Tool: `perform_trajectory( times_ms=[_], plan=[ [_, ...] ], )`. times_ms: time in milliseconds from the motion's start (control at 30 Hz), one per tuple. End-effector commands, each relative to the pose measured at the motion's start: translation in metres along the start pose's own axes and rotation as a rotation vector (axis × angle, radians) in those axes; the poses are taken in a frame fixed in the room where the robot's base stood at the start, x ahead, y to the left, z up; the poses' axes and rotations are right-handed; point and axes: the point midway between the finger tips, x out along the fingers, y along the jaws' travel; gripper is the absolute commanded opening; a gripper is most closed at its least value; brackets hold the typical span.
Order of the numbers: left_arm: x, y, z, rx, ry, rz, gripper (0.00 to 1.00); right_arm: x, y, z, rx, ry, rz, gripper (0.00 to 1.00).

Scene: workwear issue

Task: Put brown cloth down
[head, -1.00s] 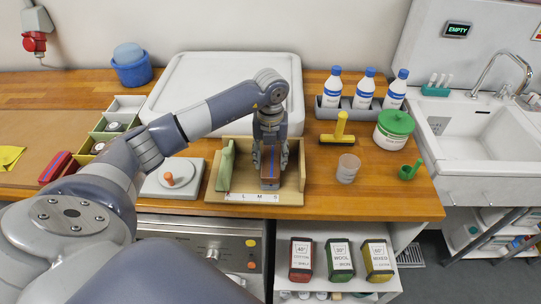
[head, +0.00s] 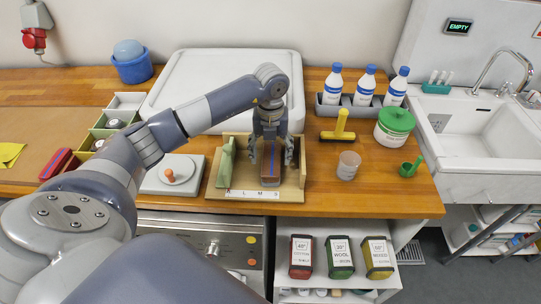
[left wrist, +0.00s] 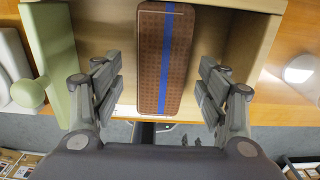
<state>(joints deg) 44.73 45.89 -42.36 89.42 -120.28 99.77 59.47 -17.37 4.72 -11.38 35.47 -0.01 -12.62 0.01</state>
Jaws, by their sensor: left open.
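The brown cloth (head: 271,173), a folded oblong with a blue stripe, stands in the wooden tray (head: 294,188), towards its right side. It also shows in the left wrist view (left wrist: 152,60). My left gripper (head: 271,164) is over the tray with its fingers spread, one on each side of the cloth. In the left wrist view the left gripper (left wrist: 160,88) shows clear gaps between both fingers and the cloth. The gripper partly hides the cloth's far end in the head view. My right gripper is not in view.
A green divider with a knob (head: 227,160) stands at the tray's left. A clear cup (head: 348,166), yellow brush (head: 340,127) and green-lidded tub (head: 393,126) are to the right. A large white lid (head: 200,75) is behind.

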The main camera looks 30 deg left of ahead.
Motion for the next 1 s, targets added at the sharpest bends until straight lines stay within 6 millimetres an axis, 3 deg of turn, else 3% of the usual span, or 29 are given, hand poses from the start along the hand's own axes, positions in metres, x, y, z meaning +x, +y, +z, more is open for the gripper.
perform_trajectory(
  times_ms=[200, 500, 700, 1000],
  plan=[
    [-0.044, 0.000, 0.002, 0.000, -0.007, -0.004, 0.68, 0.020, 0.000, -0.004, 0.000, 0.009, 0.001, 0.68],
    [-0.098, 0.000, 0.001, -0.001, -0.003, -0.001, 0.68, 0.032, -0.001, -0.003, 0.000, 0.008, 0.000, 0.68],
    [-0.109, 0.000, 0.000, 0.000, 0.000, 0.000, 0.68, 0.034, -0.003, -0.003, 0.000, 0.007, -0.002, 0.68],
    [-0.109, 0.000, 0.000, 0.000, 0.000, 0.000, 0.68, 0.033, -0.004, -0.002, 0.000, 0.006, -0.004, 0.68]
  ],
)
